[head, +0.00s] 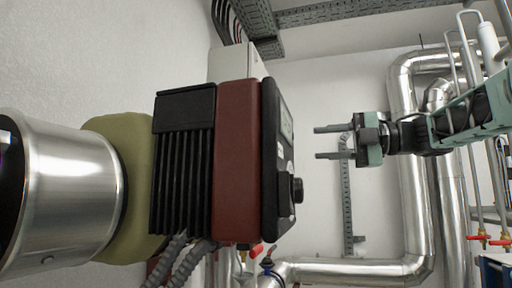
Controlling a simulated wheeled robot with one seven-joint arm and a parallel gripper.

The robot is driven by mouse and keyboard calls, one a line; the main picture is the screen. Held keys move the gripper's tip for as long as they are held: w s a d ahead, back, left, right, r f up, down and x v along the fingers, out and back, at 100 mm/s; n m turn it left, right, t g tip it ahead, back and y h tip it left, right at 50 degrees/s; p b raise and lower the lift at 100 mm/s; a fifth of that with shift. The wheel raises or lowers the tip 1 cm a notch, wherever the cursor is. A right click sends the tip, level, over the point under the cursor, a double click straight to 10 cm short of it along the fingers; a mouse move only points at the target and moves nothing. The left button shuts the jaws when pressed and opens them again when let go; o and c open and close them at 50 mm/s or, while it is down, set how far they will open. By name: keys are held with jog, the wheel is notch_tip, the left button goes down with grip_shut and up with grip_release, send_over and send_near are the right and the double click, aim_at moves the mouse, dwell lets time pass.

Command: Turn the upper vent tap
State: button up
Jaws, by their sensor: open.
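My gripper (320,143) is at the right of the pump in the head view, pointing left. Brass valves with red handles (483,238) stand on thin pipes at the lower right. I cannot tell which of these, if any, is the upper vent tap. My gripper is well apart from all of them.
A large pump with a red body (238,160) and black finned housing (184,150) fills the middle left, joined to a shiny metal pipe (75,185). Silver insulated pipes (412,200) rise behind my arm. A cable tray (346,205) runs down the white wall.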

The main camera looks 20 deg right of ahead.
jog(key=p+x, duration=0.4)
jog(key=x, duration=1.2)
jog(key=shift+w+a+p, duration=0.1)
jog(key=shift+a+p, duration=0.05)
jog(key=shift+p, duration=0.25)
grip_shut()
